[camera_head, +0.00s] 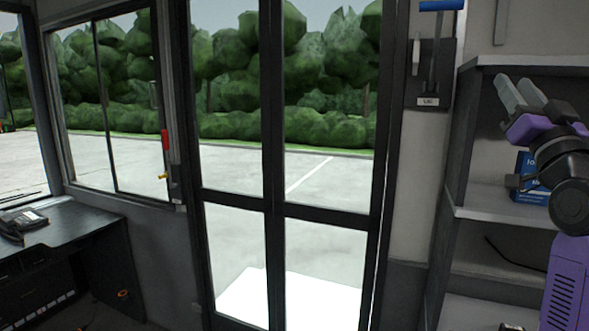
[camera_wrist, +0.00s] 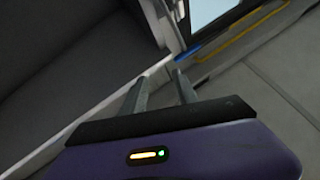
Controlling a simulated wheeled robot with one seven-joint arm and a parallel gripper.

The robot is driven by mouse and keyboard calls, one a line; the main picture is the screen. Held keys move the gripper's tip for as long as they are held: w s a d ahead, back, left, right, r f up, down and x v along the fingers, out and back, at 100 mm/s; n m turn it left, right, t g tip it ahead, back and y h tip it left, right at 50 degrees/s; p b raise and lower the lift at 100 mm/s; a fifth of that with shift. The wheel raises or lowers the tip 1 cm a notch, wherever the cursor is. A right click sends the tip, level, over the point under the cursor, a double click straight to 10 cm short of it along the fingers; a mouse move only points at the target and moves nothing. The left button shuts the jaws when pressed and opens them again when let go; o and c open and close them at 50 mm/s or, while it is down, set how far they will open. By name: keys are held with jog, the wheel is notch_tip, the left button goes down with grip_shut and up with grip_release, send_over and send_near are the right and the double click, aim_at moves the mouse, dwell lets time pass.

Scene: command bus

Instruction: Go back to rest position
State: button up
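My gripper (camera_head: 514,84) is raised at the right of the head view, in front of the shelf unit. Its two grey fingers point up and to the left. In the wrist view my gripper (camera_wrist: 160,78) shows its fingers apart, with nothing between them. The purple wrist body fills the bottom of that view and carries a small lit orange and green indicator.
A grey shelf unit (camera_head: 478,212) stands close behind my arm, with a blue box (camera_head: 532,192) on it. Glazed doors (camera_head: 273,130) fill the middle. A desk (camera_head: 78,234) with a phone (camera_head: 22,222) stands left.

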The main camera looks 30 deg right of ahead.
jog(key=s+a+f+n+y, duration=0.1)
jog(key=a+f, duration=0.6)
jog(key=f, duration=0.4)
jog(key=s+a+f+g+y, duration=0.1)
jog(key=a+f+y, duration=0.1)
jog(key=a+f, duration=0.75)
jog(key=s+a+f+n+y, duration=0.1)
jog(key=a+f, duration=0.3)
jog(key=f, duration=0.9)
jog(key=s+a+f+n+g+y, duration=0.2)
jog(key=s+a+f+y, duration=0.3)
jog(key=s+a+f, duration=0.5)
jog(key=s+a+f+n+g+y, duration=0.3)
jog(key=s+a+f, duration=0.6)
jog(key=s, duration=0.6)
jog(key=shift+a+f+n+g+y, duration=0.35)
jog(key=shift+a+n+y, duration=0.35)
jog(key=shift+y, duration=0.3)
